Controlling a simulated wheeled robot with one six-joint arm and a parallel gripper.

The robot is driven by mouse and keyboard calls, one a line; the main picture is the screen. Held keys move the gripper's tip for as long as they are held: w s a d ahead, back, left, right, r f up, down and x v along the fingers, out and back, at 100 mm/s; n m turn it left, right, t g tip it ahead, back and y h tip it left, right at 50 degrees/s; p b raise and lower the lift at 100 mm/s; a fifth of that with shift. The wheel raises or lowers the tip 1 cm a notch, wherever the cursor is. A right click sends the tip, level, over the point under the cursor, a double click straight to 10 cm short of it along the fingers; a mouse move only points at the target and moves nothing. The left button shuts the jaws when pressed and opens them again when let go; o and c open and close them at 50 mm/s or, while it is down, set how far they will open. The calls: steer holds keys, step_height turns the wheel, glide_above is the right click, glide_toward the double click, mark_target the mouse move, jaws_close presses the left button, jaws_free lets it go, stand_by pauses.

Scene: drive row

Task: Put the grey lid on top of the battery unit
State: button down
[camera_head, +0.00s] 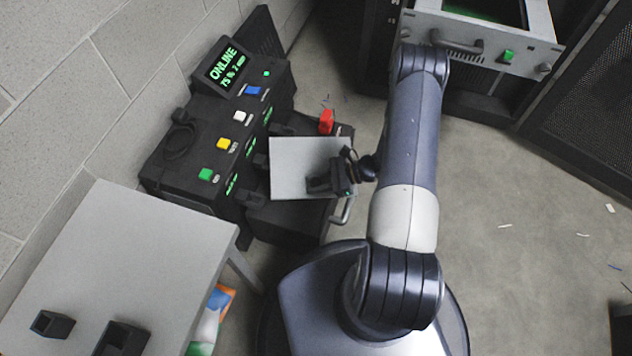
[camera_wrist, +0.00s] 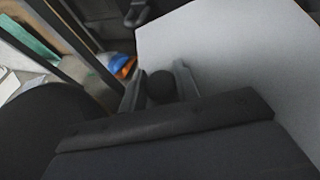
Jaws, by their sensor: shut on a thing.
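The grey lid (camera_head: 300,165) is a flat square plate in the head view. It also fills the upper right of the wrist view (camera_wrist: 240,60). My gripper (camera_head: 335,180) is shut on the lid, near its right side; a dark round knob (camera_wrist: 161,87) shows between the fingers in the wrist view. The lid hides much of the unit's top. I cannot tell whether the lid touches it.
A black console (camera_head: 190,150) with coloured buttons and a lit "ONLINE" display stands against the block wall. A grey table (camera_head: 110,260) with two black holders is at lower left. A rack with an open drawer (camera_head: 480,35) is at upper right. The floor at right is mostly clear.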

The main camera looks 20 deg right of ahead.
steer(key=shift+f+b, duration=1.75)
steer(key=shift+f, duration=1.9)
steer(key=c, duration=1.4)
jaws_free()
steer(key=shift+c, duration=0.2)
steer(key=shift+o, duration=0.8)
steer(key=shift+r, duration=0.1)
steer(key=shift+o, duration=0.8)
steer(key=shift+y, duration=0.5)
steer(key=d+r, duration=0.2)
steer(key=d, duration=0.1)
steer(key=s+d+r+p, duration=0.1)
steer(key=d+r, duration=0.1)
steer(key=d, duration=0.1)
steer(key=s+d+r+p, duration=0.1)
steer(key=d, duration=0.2)
steer(key=shift+s+d+r, duration=0.25)
steer(key=shift+r, duration=0.15)
steer(key=shift+a, duration=0.1)
